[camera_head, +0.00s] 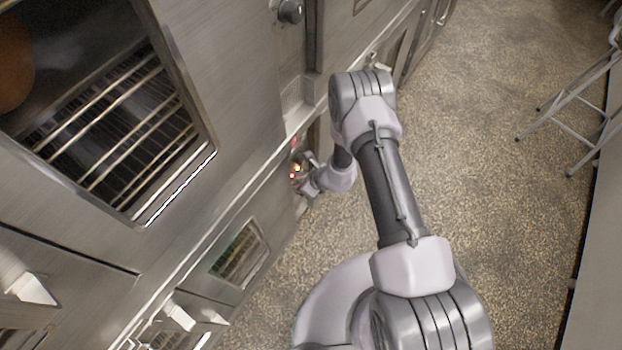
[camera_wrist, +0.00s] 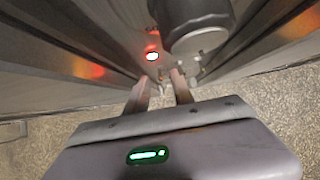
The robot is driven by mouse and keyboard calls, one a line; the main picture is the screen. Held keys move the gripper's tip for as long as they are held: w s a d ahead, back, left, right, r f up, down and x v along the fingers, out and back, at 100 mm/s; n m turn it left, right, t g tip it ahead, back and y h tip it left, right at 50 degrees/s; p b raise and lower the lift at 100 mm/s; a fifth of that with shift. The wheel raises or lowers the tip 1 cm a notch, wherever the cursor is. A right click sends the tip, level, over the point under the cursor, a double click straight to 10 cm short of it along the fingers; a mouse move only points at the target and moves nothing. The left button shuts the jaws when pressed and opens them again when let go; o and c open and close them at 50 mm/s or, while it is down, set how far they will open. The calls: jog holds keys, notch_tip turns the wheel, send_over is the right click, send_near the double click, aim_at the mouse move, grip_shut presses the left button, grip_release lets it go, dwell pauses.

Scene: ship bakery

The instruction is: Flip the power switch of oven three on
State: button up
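My gripper (camera_wrist: 160,78) reaches toward the oven's narrow control panel in the wrist view. Its two fingers are apart, with a gap between the tips. A small pale part, perhaps the switch lever, shows near the gap; I cannot tell whether the fingers touch it. In the head view my gripper (camera_head: 300,172) is low at the panel, partly hidden by my arm, below a small red light (camera_head: 293,140). The switch's position is not clear.
An oven door with a window and racks (camera_head: 120,110) fills the upper left of the head view. Another dark knob (camera_head: 290,11) is at the top. A lower oven window (camera_head: 239,253) is nearby. Speckled floor (camera_head: 500,190) is open to the right, with a metal stand (camera_head: 575,100).

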jog(key=p+v, duration=0.4)
jog(key=v, duration=1.1)
jog(key=shift+s+d+r, duration=0.1)
jog(key=shift+s+d, duration=0.1)
